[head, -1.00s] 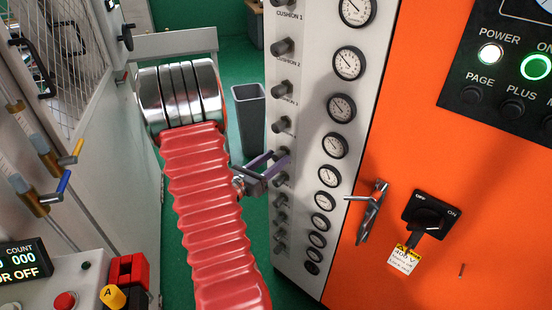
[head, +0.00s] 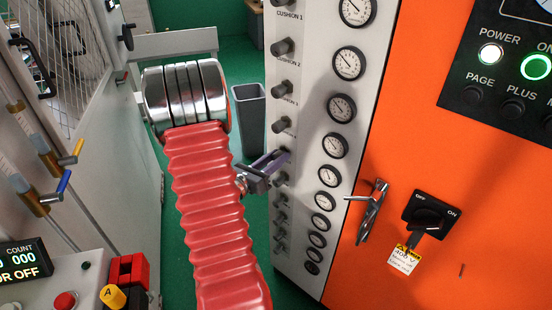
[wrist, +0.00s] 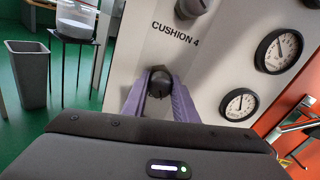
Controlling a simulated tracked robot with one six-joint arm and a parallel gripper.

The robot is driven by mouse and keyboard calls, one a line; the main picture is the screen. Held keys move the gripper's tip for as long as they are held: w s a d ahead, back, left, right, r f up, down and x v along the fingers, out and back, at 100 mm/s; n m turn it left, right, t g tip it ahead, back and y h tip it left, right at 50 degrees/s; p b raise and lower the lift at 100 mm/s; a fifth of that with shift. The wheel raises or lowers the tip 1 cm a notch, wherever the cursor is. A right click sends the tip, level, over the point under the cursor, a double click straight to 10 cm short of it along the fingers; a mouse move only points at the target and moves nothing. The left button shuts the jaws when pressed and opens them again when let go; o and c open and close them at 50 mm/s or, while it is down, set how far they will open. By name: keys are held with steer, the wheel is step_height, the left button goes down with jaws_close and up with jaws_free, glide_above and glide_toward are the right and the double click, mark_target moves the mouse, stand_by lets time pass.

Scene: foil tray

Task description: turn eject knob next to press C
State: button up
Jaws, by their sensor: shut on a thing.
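A column of dark knobs runs down the white panel (head: 312,110) in the head view. My gripper (head: 284,156), with purple fingers, reaches the panel from the left at a knob partway down. In the wrist view, my gripper (wrist: 160,92) is shut on a dark round knob (wrist: 160,80), one finger on each side. The label "CUSHION 4" (wrist: 175,34) is just above this knob, with another knob (wrist: 190,8) above the label. I cannot read an eject or press C label; lower labels are too small or hidden.
Gauges (head: 341,108) line the panel right of the knobs. An orange cabinet with a door handle (head: 371,211) and black switch (head: 430,215) stands to the right. A grey bin (head: 250,118) stands on the green floor. A caged machine is on the left.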

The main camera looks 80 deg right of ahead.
steer(key=shift+m, duration=0.5)
steer(key=shift+c, duration=0.4)
steer(key=o, duration=1)
steer(key=shift+o, duration=0.2)
steer(key=shift+w+a, duration=0.1)
steer(key=shift+a, duration=0.05)
steer(key=v, duration=1.3)
steer(key=shift+w+a, duration=0.2)
steer(key=shift+a, duration=0.05)
stand_by(1.2)
